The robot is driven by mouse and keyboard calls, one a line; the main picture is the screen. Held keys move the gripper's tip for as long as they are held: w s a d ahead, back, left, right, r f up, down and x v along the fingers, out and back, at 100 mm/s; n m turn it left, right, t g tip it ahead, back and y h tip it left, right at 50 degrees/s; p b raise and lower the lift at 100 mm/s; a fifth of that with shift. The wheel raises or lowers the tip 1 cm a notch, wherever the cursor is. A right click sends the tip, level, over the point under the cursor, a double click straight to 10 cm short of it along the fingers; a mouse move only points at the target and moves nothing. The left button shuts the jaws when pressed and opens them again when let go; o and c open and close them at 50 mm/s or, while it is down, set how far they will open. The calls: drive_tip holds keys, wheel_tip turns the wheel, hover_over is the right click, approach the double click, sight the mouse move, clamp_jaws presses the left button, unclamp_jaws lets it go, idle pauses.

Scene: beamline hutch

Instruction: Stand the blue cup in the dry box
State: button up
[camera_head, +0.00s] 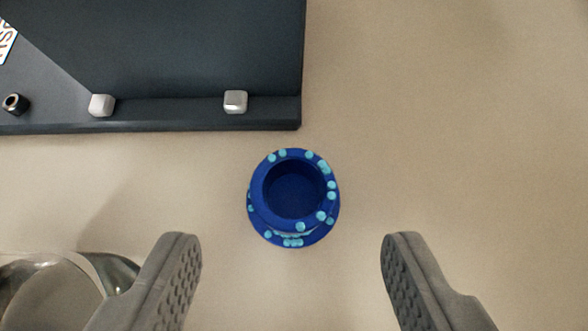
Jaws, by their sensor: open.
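The blue cup (268,215) stands upright on the beige surface near the middle of the view, with its round opening facing me. It is dark blue with light-blue dots around its rim and base, and its inside looks empty. My gripper (292,245) is open, its two grey ridged fingers wide apart at the lower left and lower right. The cup lies between and a little beyond the fingertips, touching neither. I cannot identify the dry box for sure in this view.
A dark panel or case (200,50) with small silver knobs (235,101) fills the upper left. A shiny metal round vessel (40,290) sits at the lower left, partly behind the left finger. The surface right of the cup is clear.

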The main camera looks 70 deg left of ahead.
sight(293, 172)
drive_tip(key=x, duration=0.4)
drive_tip(key=shift+w+a+f, duration=0.15)
drive_tip(key=shift+a+f, duration=0.05)
drive_tip(key=shift+a, duration=0.1)
drive_tip(key=c, duration=1.1)
wheel_tip(293, 172, up, 18)
drive_tip(key=shift+r, duration=0.1)
drive_tip(key=shift+c, duration=0.2)
